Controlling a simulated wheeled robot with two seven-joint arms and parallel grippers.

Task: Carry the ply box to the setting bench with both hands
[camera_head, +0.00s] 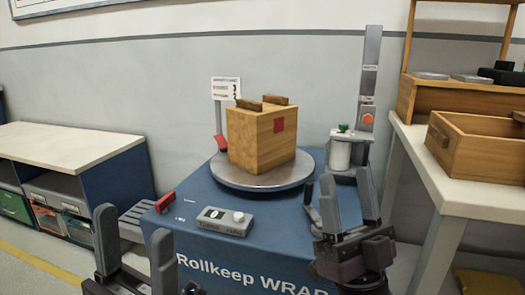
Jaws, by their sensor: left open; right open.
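The ply box (262,143) is a light wooden cube with a red square on one face and two darker wooden pieces standing up at its top. It rests on the round grey turntable (262,184) of the blue wrapping machine (240,235). My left gripper (134,250) is open and empty at the lower left, in front of the machine and apart from the box. My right gripper (347,205) is open and empty at the right, nearer to me than the box and not touching it. I cannot tell which bench is the setting bench.
A grey mast (369,80) with a white roll (341,152) stands behind the turntable on the right. A control box (224,221) sits on the machine's front. A pale-topped bench (55,146) is at left; a white table (440,185) with an open wooden crate (478,152) is at right.

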